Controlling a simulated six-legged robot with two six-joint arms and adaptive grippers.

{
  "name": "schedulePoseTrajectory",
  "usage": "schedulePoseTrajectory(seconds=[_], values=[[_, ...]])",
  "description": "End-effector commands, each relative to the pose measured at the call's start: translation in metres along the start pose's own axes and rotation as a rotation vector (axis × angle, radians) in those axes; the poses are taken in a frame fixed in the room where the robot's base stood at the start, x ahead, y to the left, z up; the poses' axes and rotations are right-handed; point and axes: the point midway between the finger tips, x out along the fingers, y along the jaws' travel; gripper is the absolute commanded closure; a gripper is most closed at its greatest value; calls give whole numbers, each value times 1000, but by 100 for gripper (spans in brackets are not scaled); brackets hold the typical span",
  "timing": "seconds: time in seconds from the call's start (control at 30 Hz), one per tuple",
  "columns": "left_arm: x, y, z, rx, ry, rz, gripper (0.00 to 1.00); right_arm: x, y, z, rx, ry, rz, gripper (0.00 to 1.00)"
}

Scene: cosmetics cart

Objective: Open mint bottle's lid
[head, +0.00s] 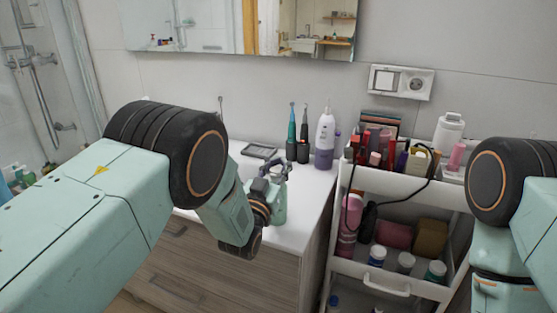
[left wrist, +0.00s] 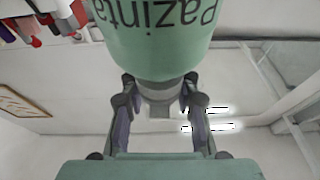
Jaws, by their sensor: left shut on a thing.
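The mint bottle (head: 279,203) stands upright near the front edge of the white countertop. In the left wrist view it fills the top middle, upside down, with dark "Pazinta" lettering on the mint bottle (left wrist: 155,38). Its pale grey lid (left wrist: 160,97) lies between the two fingers, against the bottle's narrowed end. My left gripper (head: 273,180) is at the bottle's top, and the left wrist view shows its fingers (left wrist: 161,104) closed on the lid from both sides. The arm partly hides the bottle in the head view. My right arm shows at the right edge; its gripper is out of view.
Behind the bottle are a dark tray (head: 259,152), two slim upright brushes (head: 291,135) and a white-and-purple bottle (head: 325,140). A crowded white cart (head: 342,235) stands right of the counter. The countertop right of the mint bottle is clear.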

Motion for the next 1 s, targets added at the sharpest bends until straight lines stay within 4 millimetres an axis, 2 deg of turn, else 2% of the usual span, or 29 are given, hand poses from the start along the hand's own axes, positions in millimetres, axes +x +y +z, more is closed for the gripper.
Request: schedulePoseTrajectory(seconds=[0.03, 0.1, 0.4, 0.7, 1.0], values=[[2, 0, -5, 0, -36, 1, 100, -11, 0, 0, 0, 0, 0, 74], [4, 0, -6, 0, -86, 1, 100, -20, 0, 0, 0, 0, 0, 74], [8, 0, -4, 0, -309, 1, 100, -50, 0, 0, 0, 0, 0, 74], [10, 1, 0, 0, -458, 1, 100, -65, 0, 0, 0, 0, 0, 74], [11, 1, 3, -1, -508, 1, 100, -69, 0, 0, 0, 0, 0, 74]])
